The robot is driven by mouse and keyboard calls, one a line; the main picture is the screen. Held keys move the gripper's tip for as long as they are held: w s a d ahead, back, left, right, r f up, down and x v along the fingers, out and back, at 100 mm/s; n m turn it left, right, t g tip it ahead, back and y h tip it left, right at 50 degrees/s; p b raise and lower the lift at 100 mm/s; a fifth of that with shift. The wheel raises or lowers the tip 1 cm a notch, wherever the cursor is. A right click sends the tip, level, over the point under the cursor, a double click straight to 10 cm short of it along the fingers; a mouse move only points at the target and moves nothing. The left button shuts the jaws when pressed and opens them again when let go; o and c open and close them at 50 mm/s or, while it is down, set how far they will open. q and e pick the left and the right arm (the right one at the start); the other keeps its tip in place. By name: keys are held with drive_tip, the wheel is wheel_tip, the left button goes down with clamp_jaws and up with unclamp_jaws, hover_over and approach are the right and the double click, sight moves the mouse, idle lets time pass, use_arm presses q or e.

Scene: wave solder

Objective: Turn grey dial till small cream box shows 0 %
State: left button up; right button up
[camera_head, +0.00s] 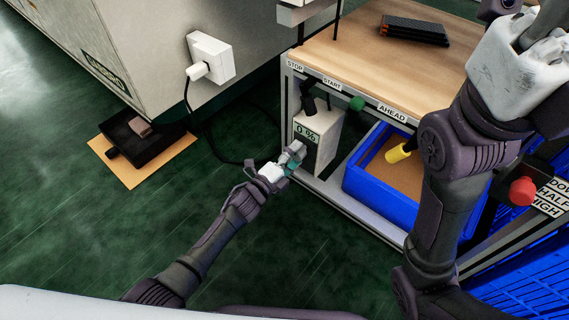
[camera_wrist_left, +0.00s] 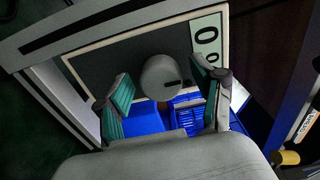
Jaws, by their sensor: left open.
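The small cream box (camera_head: 325,142) stands on the lower shelf of the workbench. Its display (camera_head: 307,133) reads 0 % in the head view, and part of it with a 0 shows in the left wrist view (camera_wrist_left: 207,42). The grey dial (camera_wrist_left: 162,77) sits on the box's dark panel, with a dark mark at its right side; my gripper hides it in the head view. My left gripper (camera_head: 291,160) is open at the box's front, its teal fingers either side of the dial with visible gaps. My right arm rises at the right; its hand is cut off by the frame.
A blue crate (camera_head: 365,197) stands right of the box. Green (camera_head: 357,103), yellow (camera_head: 398,154) and red (camera_head: 522,191) buttons are around the bench. A black cable (camera_head: 215,152) runs from a white socket (camera_head: 212,57) behind my left gripper.

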use_arm(q)
drive_tip(key=v, duration=1.1)
drive_tip(key=shift+s+a, duration=0.15)
drive_tip(key=shift+s, duration=0.05)
